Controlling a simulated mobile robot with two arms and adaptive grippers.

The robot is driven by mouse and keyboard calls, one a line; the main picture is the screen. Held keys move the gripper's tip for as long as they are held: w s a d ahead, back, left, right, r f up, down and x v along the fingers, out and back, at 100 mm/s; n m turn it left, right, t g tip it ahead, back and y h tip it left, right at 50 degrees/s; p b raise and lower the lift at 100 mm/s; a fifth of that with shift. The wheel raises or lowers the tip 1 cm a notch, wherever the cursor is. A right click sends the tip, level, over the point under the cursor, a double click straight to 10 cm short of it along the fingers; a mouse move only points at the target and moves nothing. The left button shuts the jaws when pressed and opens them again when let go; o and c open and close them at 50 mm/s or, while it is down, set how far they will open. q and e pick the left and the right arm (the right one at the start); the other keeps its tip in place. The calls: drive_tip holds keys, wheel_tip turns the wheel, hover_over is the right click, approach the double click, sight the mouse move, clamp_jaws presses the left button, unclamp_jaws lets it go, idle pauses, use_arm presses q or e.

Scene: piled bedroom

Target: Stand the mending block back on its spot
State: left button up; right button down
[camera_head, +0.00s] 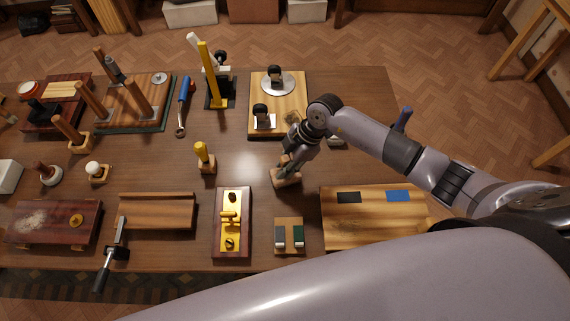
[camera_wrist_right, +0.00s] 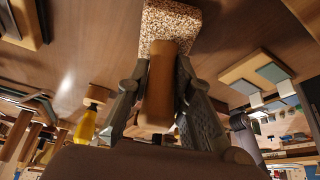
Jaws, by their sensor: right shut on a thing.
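My right gripper (camera_head: 288,168) is shut on a block above the middle of the table, between the yellow-handled piece and the board with coloured patches. In the right wrist view the gripper (camera_wrist_right: 164,78) has its fingers on either side of a brown handle (camera_wrist_right: 160,88). The handle joins a speckled, cork-like block (camera_wrist_right: 172,22), which I take to be the mending block; it also shows small in the head view (camera_head: 287,181). Whether it touches the table cannot be told. A wooden board (camera_head: 345,230) carries a black patch (camera_head: 349,197) and a blue patch (camera_head: 398,196). My left gripper is not in view.
A small board (camera_head: 289,222) with grey and green pads stands just in front of the gripper. A board with clamps (camera_head: 291,86) is behind. Bare tabletop (camera_head: 245,160) surrounds the block.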

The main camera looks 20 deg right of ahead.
drive_tip(key=shift+f+b, duration=0.3)
drive_tip(key=shift+f, duration=0.4)
drive_tip(key=c, duration=1.3)
unclamp_jaws()
drive_tip(key=shift+c, duration=0.2)
drive_tip(key=p+v, duration=0.7)
drive_tip(key=v, duration=0.1)
